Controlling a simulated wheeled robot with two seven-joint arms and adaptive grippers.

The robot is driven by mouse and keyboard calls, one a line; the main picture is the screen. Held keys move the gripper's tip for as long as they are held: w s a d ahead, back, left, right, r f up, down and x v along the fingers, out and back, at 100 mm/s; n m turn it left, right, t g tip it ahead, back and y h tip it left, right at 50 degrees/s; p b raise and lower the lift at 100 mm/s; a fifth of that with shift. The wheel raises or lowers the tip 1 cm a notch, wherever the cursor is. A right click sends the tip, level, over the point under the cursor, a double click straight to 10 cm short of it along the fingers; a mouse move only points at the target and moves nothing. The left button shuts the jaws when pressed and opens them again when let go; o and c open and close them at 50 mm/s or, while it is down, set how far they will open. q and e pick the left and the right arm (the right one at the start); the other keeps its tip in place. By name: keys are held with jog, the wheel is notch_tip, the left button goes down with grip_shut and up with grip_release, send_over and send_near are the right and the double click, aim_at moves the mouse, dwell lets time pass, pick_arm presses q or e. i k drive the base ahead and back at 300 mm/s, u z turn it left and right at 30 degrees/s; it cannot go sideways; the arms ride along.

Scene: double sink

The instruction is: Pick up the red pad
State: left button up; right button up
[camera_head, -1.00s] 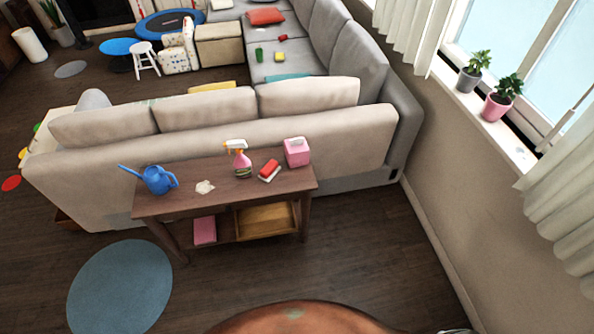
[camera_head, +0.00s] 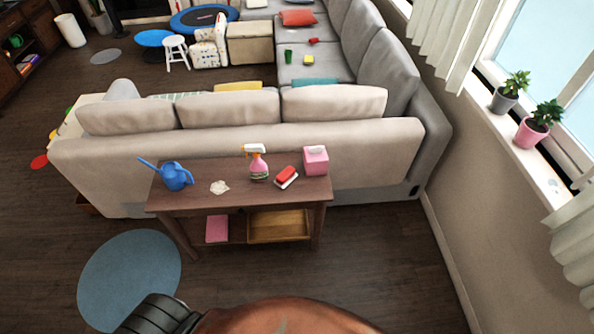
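A small red pad (camera_head: 286,175) with a white underside lies on top of the dark wooden console table (camera_head: 206,200), behind the sofa. It sits between a pink spray bottle (camera_head: 258,168) with an orange and white head and a pink tissue box (camera_head: 316,160). Nothing covers it. Neither of my grippers shows. A dark ribbed part of my own body shows at the bottom edge, left of my orange-brown body.
A blue watering can (camera_head: 176,176) and a crumpled white cloth (camera_head: 220,187) are on the table's left half. A pink item (camera_head: 217,229) and a wooden tray (camera_head: 279,226) are on the lower shelf. The beige sofa (camera_head: 240,140) stands behind. The floor in front is clear around a blue round rug (camera_head: 128,275).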

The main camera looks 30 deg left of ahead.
aim_at(287, 176)
jog(key=i, duration=0.95)
jog(key=u, duration=0.25)
